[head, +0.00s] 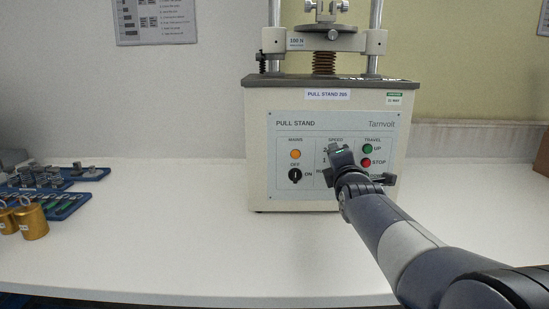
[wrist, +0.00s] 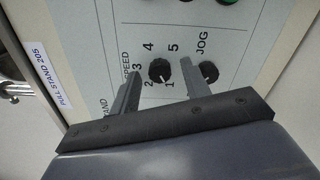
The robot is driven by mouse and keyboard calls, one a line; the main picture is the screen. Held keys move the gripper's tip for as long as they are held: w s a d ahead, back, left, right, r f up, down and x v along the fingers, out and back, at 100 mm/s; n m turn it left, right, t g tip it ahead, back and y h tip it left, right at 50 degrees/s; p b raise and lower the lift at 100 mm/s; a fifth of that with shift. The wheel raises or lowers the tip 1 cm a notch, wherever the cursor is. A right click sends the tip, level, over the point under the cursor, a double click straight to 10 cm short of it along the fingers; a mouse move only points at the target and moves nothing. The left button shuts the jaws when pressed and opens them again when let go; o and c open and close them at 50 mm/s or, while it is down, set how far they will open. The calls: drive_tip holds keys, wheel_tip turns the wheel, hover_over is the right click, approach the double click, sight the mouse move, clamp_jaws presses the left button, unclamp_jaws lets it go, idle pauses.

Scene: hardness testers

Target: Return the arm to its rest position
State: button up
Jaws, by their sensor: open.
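My arm reaches from the lower right in the head view, with my gripper (head: 340,153) in front of the pull stand's control panel. The fingers point at the panel, near the speed knob (wrist: 159,70) and the jog knob (wrist: 208,71). I cannot tell whether a fingertip touches the panel. In the head view the arm hides part of the speed and jog area.
The pull stand (head: 258,140) stands on a white bench (head: 180,240). Brass weights (head: 32,222) and blue trays (head: 68,207) with small metal parts lie at the left. A brown object (head: 542,155) is at the right edge. The bench between the trays and the stand is clear.

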drive_tip(key=s+p, duration=0.1)
drive_tip(key=s, duration=0.9)
drive_tip(key=w+m+p, duration=0.9)
drive_tip(key=w+m, duration=0.1)
drive_tip(key=m, duration=1)
drive_tip(key=shift+p, duration=0.4)
idle(0.7)
idle(0.4)
